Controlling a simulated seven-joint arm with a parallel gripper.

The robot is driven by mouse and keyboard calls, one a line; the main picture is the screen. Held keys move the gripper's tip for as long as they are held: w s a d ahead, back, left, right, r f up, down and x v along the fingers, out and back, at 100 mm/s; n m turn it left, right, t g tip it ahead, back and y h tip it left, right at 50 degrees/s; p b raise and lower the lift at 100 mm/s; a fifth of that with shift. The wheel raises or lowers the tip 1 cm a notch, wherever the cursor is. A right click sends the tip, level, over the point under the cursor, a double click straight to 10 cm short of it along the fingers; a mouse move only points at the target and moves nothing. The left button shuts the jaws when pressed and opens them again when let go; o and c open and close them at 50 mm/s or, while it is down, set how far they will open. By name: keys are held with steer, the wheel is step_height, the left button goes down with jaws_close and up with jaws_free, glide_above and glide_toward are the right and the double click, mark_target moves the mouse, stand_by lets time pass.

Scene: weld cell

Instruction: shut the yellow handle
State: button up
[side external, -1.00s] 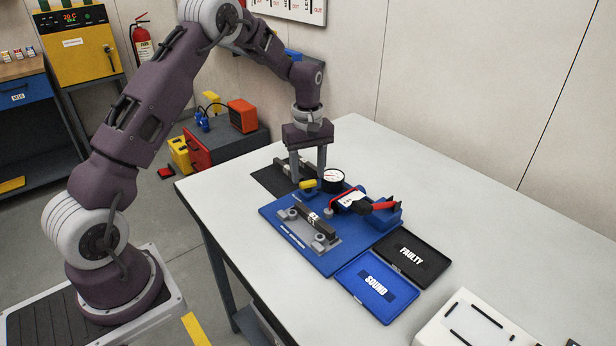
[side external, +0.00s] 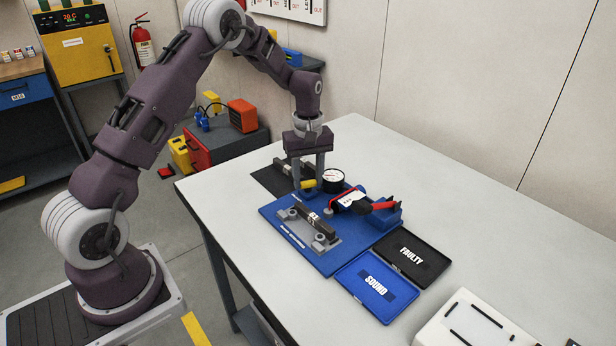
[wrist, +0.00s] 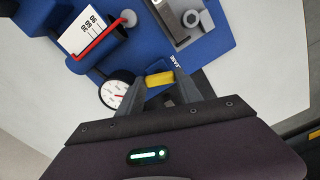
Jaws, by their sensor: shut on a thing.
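The yellow handle (side external: 308,184) is on the blue fixture plate (side external: 335,260), beside a round white-faced gauge (side external: 333,179). My gripper (side external: 309,186) points down at the plate's back left with its fingers at the handle. In the wrist view, the yellow handle (wrist: 159,78) lies between the two fingertips (wrist: 159,88), and the gauge (wrist: 115,92) is just left of them. My gripper is shut on the handle. The fingers hide part of the handle and its mount.
A grey plate with a dark bar (side external: 316,222) sits at the fixture's front left. The black FAULTY tray (side external: 412,256) and blue SOUND tray (side external: 377,285) adjoin the fixture.

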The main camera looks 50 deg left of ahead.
steer(key=m, duration=0.6)
steer(key=shift+m, duration=0.3)
steer(key=m, duration=0.6)
steer(key=shift+r+m, duration=0.1)
steer(key=shift+m, duration=0.3)
steer(key=o, duration=1.1)
